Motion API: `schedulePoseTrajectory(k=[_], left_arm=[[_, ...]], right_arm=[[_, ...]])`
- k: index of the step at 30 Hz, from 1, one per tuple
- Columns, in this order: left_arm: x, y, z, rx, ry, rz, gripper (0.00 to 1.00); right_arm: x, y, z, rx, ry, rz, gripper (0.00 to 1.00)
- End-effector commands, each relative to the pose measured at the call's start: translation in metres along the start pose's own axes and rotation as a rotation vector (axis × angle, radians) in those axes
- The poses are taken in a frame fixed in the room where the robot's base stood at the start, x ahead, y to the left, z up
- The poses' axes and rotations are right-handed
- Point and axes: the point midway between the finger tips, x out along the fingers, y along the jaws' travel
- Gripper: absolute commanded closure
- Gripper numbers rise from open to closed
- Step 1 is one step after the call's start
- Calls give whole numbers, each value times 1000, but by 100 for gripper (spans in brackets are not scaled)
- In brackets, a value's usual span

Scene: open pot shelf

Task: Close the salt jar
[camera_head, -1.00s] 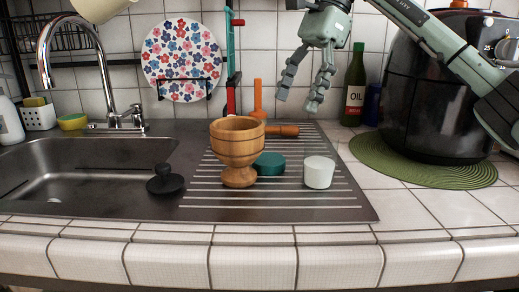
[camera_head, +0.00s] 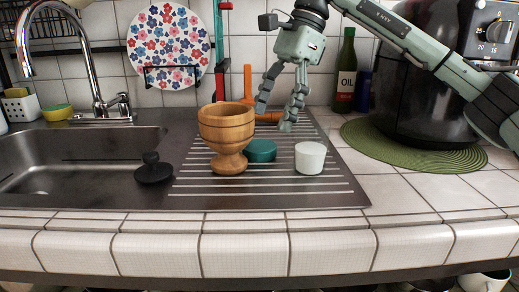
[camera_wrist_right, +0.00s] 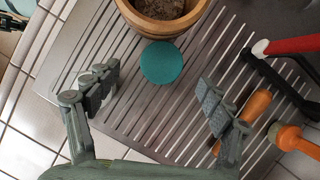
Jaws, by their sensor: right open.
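No jar in view is labelled as salt. A wooden goblet-shaped pot (camera_head: 227,125) stands upright on the ribbed drainboard; the right wrist view shows greyish contents in its open top (camera_wrist_right: 160,8). A round teal piece (camera_head: 262,150) lies beside it; its flat top shows in the right wrist view (camera_wrist_right: 162,62). I cannot tell whether it is a lid. A small white cylinder (camera_head: 310,158) stands to its right. My right gripper (camera_head: 274,112) is open and empty above the drainboard, behind and above the teal piece, apart from it. My left gripper is out of view.
A black knobbed piece (camera_head: 153,169) sits by the sink (camera_head: 80,160) at left. Orange-handled tools (camera_wrist_right: 245,115) lie at the back. An oil bottle (camera_head: 345,75) and a large black cooker (camera_head: 425,90) on a green mat (camera_head: 410,148) stand at right.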

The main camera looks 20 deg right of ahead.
Motion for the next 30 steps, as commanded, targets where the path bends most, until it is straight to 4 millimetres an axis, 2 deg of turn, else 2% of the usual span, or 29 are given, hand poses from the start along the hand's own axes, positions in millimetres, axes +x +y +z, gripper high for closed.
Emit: schedulePoseTrajectory(k=[11,21,30], left_arm=[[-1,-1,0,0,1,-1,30],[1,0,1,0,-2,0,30],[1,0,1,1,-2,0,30]], right_arm=[[4,0,0,0,1,1,19],[49,-3,-3,1,1,1,19],[54,-3,-2,1,0,-1,19]])
